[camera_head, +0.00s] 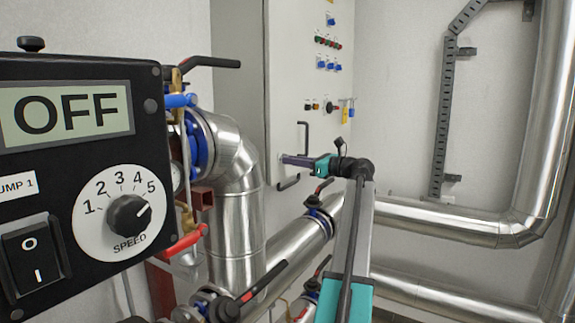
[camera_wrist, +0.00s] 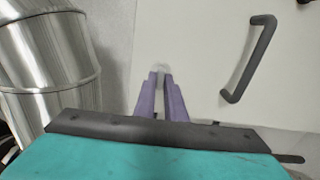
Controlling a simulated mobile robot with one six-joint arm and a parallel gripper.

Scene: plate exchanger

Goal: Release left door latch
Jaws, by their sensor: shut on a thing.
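The light grey cabinet door (camera_head: 300,90) stands beyond the pipes, and its left edge runs close to my fingertips. My gripper (camera_head: 284,159) has purple fingers and points left at this edge, low on the door. In the wrist view my gripper (camera_wrist: 160,76) has its fingers close together around a small pale piece at the door edge. I take this piece to be the left door latch (camera_wrist: 161,67); it is blurred and mostly hidden by the fingertips. In the head view the latch is hidden behind the fingers. The door looks closed.
A black door handle (camera_head: 303,137) is just above my fingers and also shows in the wrist view (camera_wrist: 251,58). A large silver pipe (camera_head: 234,190) stands left. A pump control box (camera_head: 70,140) fills the left foreground.

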